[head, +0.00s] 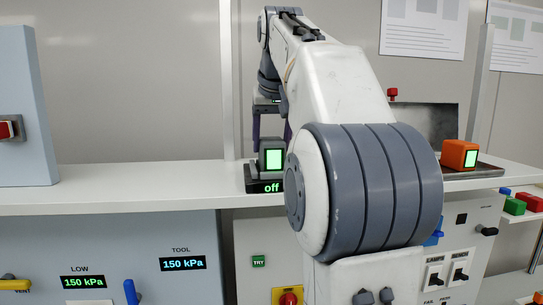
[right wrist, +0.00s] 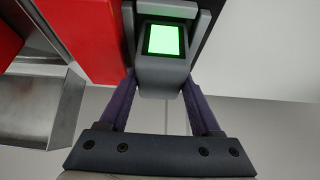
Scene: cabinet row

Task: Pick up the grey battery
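The grey battery (head: 272,157) has a lit green screen and stands at a black dock (head: 265,186) reading "off" on the white shelf. It also shows upper middle in the right wrist view (right wrist: 162,75). My right gripper (head: 272,130) reaches over from the right, with one purple finger on each side of the battery. In the right wrist view its fingers (right wrist: 160,88) lie close along the battery's sides. I cannot tell whether they press on it. My right arm hides much of the shelf right of the dock. My left gripper is not in view.
An orange battery (head: 460,154) with a green screen stands on a dark tray at the shelf's right. A pale blue cabinet (head: 25,110) stands at the left. Panels with levers and displays are below the shelf (head: 130,189). The shelf left of the dock is clear.

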